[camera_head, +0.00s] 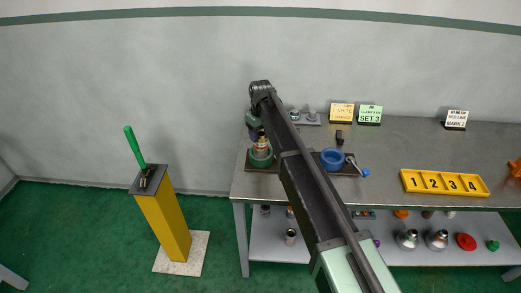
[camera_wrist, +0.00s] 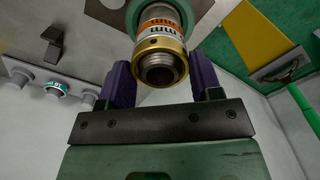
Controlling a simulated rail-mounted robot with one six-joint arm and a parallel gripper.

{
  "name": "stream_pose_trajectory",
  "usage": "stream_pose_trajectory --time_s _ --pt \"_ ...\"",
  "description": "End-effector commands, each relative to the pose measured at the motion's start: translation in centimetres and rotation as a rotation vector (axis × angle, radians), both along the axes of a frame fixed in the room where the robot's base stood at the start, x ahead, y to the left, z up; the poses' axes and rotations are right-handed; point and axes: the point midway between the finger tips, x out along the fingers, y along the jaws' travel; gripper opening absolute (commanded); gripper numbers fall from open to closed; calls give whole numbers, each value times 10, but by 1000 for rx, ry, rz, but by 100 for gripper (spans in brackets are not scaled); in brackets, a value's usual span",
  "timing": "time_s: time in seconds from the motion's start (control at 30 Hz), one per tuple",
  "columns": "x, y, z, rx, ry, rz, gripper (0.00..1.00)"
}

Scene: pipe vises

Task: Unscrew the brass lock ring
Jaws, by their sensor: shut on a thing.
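The brass lock ring (camera_wrist: 160,47) sits around a threaded metal pipe end in the wrist view. Behind it are a white band with lettering, an orange band and a green body (camera_wrist: 179,8). My gripper (camera_wrist: 162,72) has its two purple fingers on either side of the ring, closed on it. In the head view my gripper (camera_head: 254,132) is above the green vise (camera_head: 261,157) at the bench's left end. My arm hides part of the bench, and the ring is too small there to make out clearly.
A lower shelf holds several parts. A yellow pedestal (camera_head: 165,225) with a green-handled tool (camera_head: 134,146) stands left, apart from the bench.

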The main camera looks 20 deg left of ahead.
Motion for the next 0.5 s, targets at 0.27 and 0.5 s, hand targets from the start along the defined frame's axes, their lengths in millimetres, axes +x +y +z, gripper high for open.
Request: stream_pose_trajectory --time_s 0.27,0.5 --pt "0 0 0 0 0 565 34" --pt "0 0 0 0 0 592 34"
